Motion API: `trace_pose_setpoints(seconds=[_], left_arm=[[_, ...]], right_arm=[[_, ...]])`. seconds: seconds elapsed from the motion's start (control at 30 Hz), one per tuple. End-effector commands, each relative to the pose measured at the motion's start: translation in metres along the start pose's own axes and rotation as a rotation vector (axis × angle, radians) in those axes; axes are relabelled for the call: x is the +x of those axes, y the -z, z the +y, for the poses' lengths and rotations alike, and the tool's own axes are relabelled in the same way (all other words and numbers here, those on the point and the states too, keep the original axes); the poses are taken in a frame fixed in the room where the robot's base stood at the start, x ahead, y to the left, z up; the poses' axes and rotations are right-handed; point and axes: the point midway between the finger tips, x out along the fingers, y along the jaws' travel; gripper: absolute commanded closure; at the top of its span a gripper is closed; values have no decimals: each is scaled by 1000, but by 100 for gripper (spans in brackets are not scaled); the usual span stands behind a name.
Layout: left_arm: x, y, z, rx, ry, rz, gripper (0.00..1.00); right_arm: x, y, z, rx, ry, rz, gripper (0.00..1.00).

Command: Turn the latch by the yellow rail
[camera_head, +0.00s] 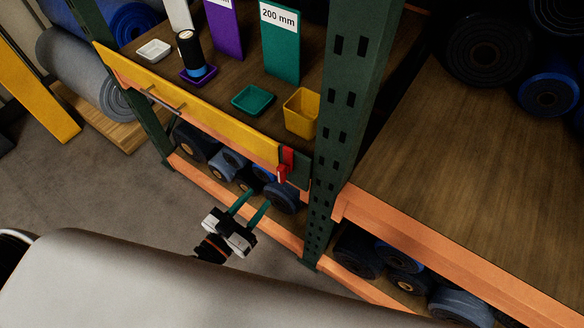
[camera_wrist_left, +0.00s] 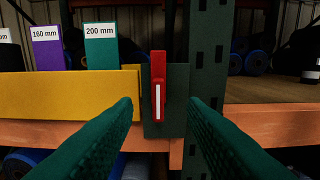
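The latch (camera_head: 285,163) is a small red lever on a dark green plate at the right end of the yellow rail (camera_head: 200,105), beside the green upright post. In the left wrist view the latch (camera_wrist_left: 158,88) stands upright with a white stripe on its lower part, and the yellow rail (camera_wrist_left: 70,95) ends just left of it. My left gripper (camera_head: 257,204) is open and empty, below and in front of the latch in the head view. In the left wrist view its two green fingers (camera_wrist_left: 160,104) lie either side of the latch, apart from it. My right gripper is not in view.
The green post (camera_head: 345,100) stands just right of the latch. Behind the rail are a teal tray (camera_head: 253,100), a yellow bin (camera_head: 301,112) and a roll on a purple tray (camera_head: 190,55). An orange beam (camera_head: 450,262) edges the right shelf. Dark rolls lie below.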

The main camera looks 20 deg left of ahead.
Motion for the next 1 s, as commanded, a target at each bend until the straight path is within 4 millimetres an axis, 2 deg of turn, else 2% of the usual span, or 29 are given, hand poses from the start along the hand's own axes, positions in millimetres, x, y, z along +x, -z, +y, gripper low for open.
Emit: trace_pose_setpoints(seconds=[0.2,0.5,0.7,1.0], left_arm=[[41,-3,1,0,-1,-3,62],[95,-1,0,-1,-2,1,62],[111,1,0,-1,-1,3,62],[112,1,0,-1,-1,4,62]], right_arm=[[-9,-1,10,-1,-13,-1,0],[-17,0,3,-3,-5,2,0],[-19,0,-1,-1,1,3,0],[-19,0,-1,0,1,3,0]])
